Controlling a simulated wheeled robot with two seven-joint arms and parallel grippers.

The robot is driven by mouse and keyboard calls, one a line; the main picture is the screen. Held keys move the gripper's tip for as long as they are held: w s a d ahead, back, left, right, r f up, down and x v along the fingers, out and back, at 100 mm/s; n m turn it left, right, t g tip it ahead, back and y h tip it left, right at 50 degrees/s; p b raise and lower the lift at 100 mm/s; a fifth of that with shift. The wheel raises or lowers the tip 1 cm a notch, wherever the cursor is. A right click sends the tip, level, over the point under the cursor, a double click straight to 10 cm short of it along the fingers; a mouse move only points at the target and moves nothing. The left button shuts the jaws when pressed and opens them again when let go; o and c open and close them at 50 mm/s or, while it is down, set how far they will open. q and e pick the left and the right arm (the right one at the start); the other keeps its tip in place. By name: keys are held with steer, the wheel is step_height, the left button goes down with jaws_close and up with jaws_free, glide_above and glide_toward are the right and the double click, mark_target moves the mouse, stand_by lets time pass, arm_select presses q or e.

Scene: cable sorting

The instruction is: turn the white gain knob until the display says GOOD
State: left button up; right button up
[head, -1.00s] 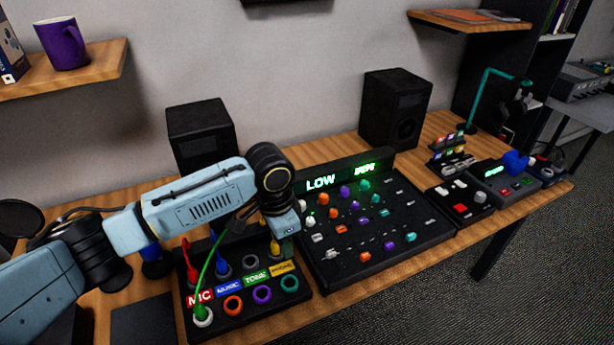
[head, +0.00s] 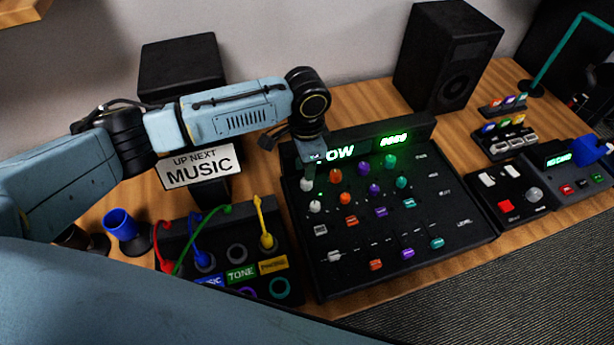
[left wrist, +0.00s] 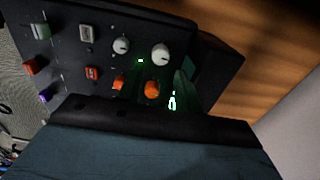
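The black mixer (head: 470,228) has a green display (head: 341,152) whose visible letters read "OW"; my left gripper covers the first letter. Two white knobs, an upper one (head: 306,184) and a lower one (head: 315,206), sit in the mixer's left column. They also show in the left wrist view, one on the right (left wrist: 160,54) and one on the left (left wrist: 121,45). No label shows which is the gain knob. My left gripper (head: 311,168) points down just above the upper white knob. Its fingers are too hidden to tell open from shut. My right gripper is out of view.
Orange (head: 336,176), purple and teal knobs stand close beside the white ones. A cable box (head: 295,292) with plugged cables is at the left front, with a "MUSIC" sign (head: 200,166) behind it. Black speakers (head: 450,55) stand at the back.

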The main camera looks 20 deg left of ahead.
mark_target(307, 184)
arm_select(q)
step_height(307, 184, down, 5)
steer(key=shift+r+b, duration=0.15)
steer(key=shift+b, duration=0.2)
steer(key=shift+w+f, duration=0.1)
steer(key=shift+f, duration=0.5)
steer(key=shift+c, duration=0.4)
steer(key=c, duration=0.6)
steer(key=shift+r+m+p, duration=0.15)
steer(key=shift+m+p, duration=0.9)
steer(key=shift+m, duration=0.15)
steer(key=shift+m+p, duration=0.5)
steer(key=shift+m, duration=0.7)
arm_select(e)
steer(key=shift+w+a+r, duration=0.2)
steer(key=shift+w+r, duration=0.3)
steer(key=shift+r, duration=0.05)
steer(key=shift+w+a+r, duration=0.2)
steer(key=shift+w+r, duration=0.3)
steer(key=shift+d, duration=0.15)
